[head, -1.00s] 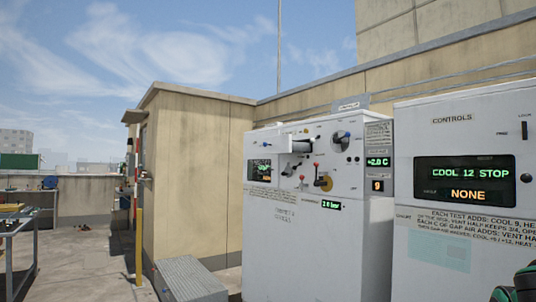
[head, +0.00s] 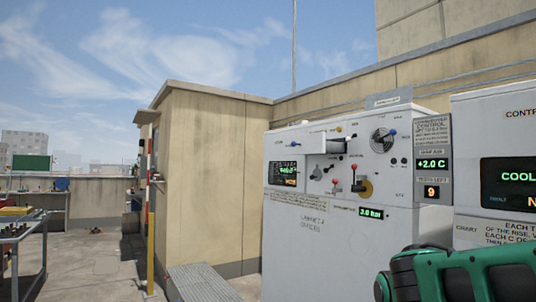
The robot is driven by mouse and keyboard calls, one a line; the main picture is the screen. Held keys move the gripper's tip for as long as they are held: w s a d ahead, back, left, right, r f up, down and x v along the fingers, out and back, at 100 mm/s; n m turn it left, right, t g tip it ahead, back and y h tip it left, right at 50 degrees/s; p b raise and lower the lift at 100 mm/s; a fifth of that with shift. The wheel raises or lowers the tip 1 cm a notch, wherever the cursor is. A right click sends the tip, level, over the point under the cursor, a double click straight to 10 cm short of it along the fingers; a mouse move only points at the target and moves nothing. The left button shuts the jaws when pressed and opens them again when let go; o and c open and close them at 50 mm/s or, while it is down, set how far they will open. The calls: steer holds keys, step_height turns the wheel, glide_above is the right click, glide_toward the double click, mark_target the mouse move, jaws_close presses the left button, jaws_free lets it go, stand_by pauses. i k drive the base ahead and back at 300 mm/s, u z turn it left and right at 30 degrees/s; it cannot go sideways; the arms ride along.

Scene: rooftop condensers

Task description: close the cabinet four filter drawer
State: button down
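Cabinet four (head: 320,262) is a white cabinet right of centre, with a label that appears to read "CABINET 4". A pale, box-like part (head: 311,143) juts from its upper front, with a dark area beside it. It looks like the filter drawer standing out, but it is small and I cannot tell how far. A green and black part of my arm (head: 465,275) fills the lower right corner, in front of the cabinets. My gripper's fingers are not in view.
A controls cabinet (head: 500,130) stands at right. A grey ribbed box (head: 200,285) sits low, left of cabinet four. Open floor (head: 100,265) lies farther left.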

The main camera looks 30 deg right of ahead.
mark_target(316, 143)
steer(key=z, duration=0.05)
steer(key=i, duration=1.15)
steer(key=z, duration=0.7)
steer(key=i, duration=0.55)
steer(key=z, duration=0.25)
